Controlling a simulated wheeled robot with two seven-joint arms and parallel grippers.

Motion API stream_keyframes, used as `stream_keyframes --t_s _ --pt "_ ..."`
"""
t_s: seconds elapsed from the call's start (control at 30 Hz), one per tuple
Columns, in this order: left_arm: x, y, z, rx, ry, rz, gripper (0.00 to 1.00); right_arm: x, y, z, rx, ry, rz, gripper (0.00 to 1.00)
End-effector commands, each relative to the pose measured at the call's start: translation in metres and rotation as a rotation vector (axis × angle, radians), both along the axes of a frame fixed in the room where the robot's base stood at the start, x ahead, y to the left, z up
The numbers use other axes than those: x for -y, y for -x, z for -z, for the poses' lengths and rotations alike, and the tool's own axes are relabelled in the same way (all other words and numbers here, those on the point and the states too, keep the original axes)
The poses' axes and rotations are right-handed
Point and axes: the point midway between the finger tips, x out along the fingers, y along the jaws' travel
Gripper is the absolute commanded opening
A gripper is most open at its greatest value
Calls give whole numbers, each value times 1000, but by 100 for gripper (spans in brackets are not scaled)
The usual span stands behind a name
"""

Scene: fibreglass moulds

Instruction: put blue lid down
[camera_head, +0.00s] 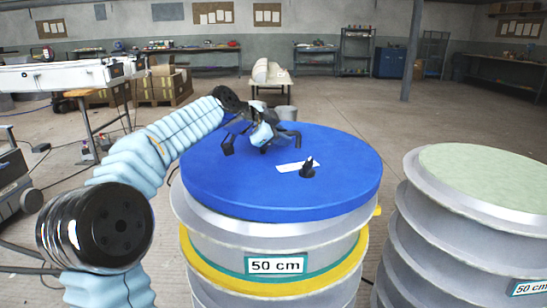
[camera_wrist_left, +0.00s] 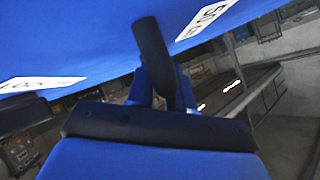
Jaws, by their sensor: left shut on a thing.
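The blue lid (camera_head: 225,185) is a broad round disc with a white label and a black knob (camera_head: 308,168) on top. It is over the top of a grey ribbed mould (camera_head: 330,225), whose rim shows below the lid's edge; I cannot tell whether they touch all round. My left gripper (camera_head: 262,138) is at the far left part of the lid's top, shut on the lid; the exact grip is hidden. In the left wrist view the lid (camera_wrist_left: 80,30) fills the top, with a dark finger (camera_wrist_left: 152,55) against it. My right gripper is not in view.
The mould has a yellow band (camera_head: 215,272) and a "50 cm" label (camera_head: 276,265). A second ribbed mould (camera_head: 440,215) with a pale green top stands close on the right. Open floor (camera_head: 380,115) lies behind. A white bench (camera_head: 60,77) is at the left.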

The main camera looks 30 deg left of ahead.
Motion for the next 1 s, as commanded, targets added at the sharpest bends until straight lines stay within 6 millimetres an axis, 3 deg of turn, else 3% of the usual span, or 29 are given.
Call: stream_keyframes --t_s 0.3,0.5,0.73,0.77,0.8,0.9,1.0 --pt "-22 2 24 3 1 -4 0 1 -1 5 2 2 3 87" --pt "-20 2 49 4 0 -2 0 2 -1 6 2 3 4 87" --pt "-20 2 52 4 -1 -1 0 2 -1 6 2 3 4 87" --pt "-20 2 54 -1 -1 -1 24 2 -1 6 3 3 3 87" --pt "-20 2 54 -1 -1 -1 30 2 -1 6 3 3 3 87" --pt "-20 2 54 0 -1 -1 45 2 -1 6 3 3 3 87" --pt "-20 2 54 0 -1 -1 46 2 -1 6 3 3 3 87"
